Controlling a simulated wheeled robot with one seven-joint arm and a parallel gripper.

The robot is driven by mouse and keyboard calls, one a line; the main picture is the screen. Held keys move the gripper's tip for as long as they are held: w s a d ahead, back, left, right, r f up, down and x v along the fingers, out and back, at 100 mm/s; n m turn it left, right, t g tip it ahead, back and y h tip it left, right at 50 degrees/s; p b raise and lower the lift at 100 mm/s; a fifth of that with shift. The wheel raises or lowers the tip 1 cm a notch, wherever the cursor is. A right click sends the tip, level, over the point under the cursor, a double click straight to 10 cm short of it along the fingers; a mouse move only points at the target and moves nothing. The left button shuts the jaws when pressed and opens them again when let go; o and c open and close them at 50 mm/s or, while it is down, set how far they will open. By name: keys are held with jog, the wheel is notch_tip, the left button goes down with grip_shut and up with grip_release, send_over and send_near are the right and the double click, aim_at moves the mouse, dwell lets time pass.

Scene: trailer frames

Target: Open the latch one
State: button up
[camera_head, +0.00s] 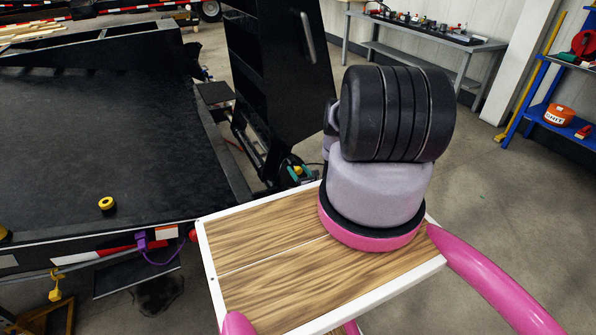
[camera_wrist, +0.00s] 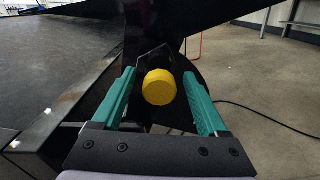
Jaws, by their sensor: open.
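A round yellow knob (camera_wrist: 159,87), which looks like the latch's handle, is in the middle of the wrist view, in front of a dark metal plate at the trailer's corner. My gripper (camera_wrist: 158,74) is open, with one teal finger on each side of the knob. Gaps show between the knob and both fingers, and I cannot tell how deep it sits between them. In the head view, the yellow knob (camera_head: 297,170) and teal gripper fingers (camera_head: 304,174) show small at the foot of the upright black ramp, partly hidden behind my arm.
The black trailer deck (camera_head: 90,130) lies at left, with a yellow-and-black round piece (camera_head: 107,203) near its edge. The tall black ramp (camera_head: 275,80) stands close by. A grey workbench (camera_head: 430,35) and blue shelf (camera_head: 545,110) are at the back right. Open floor lies right.

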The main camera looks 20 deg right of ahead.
jog(key=shift+w, duration=0.1)
grip_shut()
dwell(1.4)
